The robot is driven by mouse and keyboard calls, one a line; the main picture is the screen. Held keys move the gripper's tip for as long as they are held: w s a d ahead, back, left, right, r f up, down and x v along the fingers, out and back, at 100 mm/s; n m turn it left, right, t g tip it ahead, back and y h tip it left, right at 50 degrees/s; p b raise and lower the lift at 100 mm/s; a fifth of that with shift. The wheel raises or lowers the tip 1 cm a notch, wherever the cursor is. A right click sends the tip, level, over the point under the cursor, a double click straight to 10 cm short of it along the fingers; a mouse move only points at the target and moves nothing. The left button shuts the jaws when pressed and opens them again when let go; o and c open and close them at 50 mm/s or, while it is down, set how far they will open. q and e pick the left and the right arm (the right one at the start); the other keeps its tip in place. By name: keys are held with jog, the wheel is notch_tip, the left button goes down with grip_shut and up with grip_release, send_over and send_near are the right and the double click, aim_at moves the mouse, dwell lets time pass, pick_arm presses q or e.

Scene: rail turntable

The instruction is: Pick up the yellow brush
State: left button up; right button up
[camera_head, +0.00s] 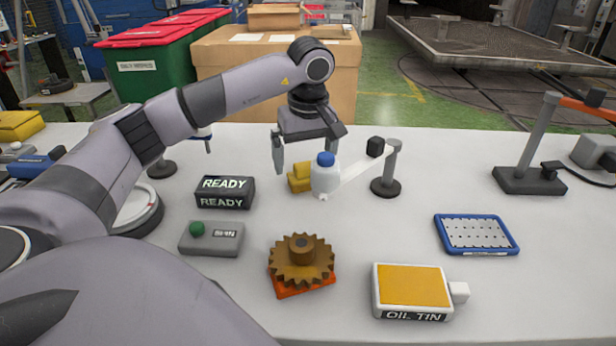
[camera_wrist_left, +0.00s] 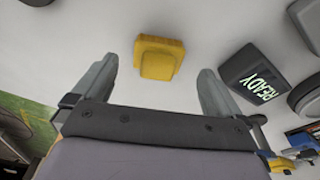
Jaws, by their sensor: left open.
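In the left wrist view the brush (camera_wrist_left: 158,57) lies between and slightly beyond the fingertips. My left gripper (camera_head: 305,164) points down above the brush, its fingers apart and empty. The left wrist view also shows my left gripper (camera_wrist_left: 157,72) open, with free space on both sides of the brush. My right gripper does not show.
A small post stand (camera_head: 387,186) is right of the bottle. The black READY block (camera_head: 223,192) is left of the brush. A brown gear (camera_head: 302,262), a grey button box (camera_head: 211,238), an oil tin (camera_head: 411,290) and a blue-rimmed tray (camera_head: 477,251) are nearer.

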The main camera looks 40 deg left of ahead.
aim_at(304, 164)
pick_arm(q)
jog(key=f, duration=0.3)
jog(key=a+f, duration=0.1)
jog(key=shift+w+a+f, duration=0.1)
jog(key=shift+w+f, duration=0.25)
jog(key=c, duration=1.2)
jog(key=shift+r, duration=0.1)
jog(key=shift+c, duration=0.2)
notch_tip(304, 164, up, 20)
jog(key=p, duration=0.4)
jog(key=o, duration=0.4)
jog(key=shift+c, duration=1)
